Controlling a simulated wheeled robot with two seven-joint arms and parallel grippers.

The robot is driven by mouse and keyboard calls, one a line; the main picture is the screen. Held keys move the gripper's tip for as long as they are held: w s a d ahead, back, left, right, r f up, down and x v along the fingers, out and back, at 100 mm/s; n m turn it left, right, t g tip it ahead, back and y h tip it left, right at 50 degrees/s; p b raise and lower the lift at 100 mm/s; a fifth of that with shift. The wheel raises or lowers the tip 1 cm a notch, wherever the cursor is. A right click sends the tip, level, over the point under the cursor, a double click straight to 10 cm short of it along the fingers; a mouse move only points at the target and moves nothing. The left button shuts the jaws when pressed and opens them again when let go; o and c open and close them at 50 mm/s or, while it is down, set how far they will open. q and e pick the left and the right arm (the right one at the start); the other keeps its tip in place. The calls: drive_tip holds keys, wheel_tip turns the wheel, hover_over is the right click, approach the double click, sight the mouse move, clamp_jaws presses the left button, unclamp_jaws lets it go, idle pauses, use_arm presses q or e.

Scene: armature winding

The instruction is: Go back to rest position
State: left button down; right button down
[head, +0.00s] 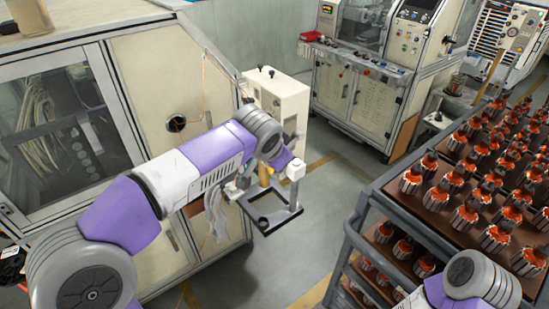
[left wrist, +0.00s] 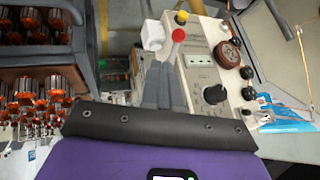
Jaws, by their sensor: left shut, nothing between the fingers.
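My left arm reaches in from the left in the head view, across the front of the large cream machine cabinet (head: 190,85). Its wrist hides the left gripper there. In the left wrist view my left gripper (left wrist: 164,88) has its dark grey fingers together, with nothing between them. Beyond the fingertips are a red knob (left wrist: 178,35), a yellow knob (left wrist: 181,17) and a white block (left wrist: 153,36). A control panel (left wrist: 200,60) with black knobs lies to their right. Only a link of my right arm shows at the bottom right of the head view; its gripper is out of view.
A dark rack (head: 400,213) holds many orange-and-silver armatures on the right, and also shows in the left wrist view (left wrist: 28,73). A white box (head: 280,98) and a black frame (head: 268,222) stand by my left wrist. Grey floor (head: 335,195) lies open between cabinet and rack.

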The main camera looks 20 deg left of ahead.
use_arm(q)
drive_tip(key=v, duration=0.8)
drive_tip(key=w+d+f+n+g+h+b, duration=0.1)
drive_tip(key=d+f+g+b, duration=0.15)
drive_tip(key=f, duration=1.55)
drive_tip(key=w+d+f+g+h+b, duration=0.1)
drive_tip(key=d+f+g+h+b, duration=0.15)
drive_tip(key=f, duration=1.55)
drive_tip(key=s+f+n+b, duration=0.2)
drive_tip(key=s+f, duration=0.1)
drive_tip(key=f, duration=0.6)
drive_tip(key=s+f+n+b, duration=0.1)
drive_tip(key=s+f, duration=0.3)
drive_tip(key=f, duration=0.4)
drive_tip(key=s+f+n+g+b, duration=0.2)
drive_tip(key=s+f+n, duration=0.3)
drive_tip(key=s+f, duration=0.9)
drive_tip(key=shift+s+a+f+b, duration=0.35)
drive_tip(key=shift+b, duration=0.45)
drive_tip(key=shift+h, duration=0.25)
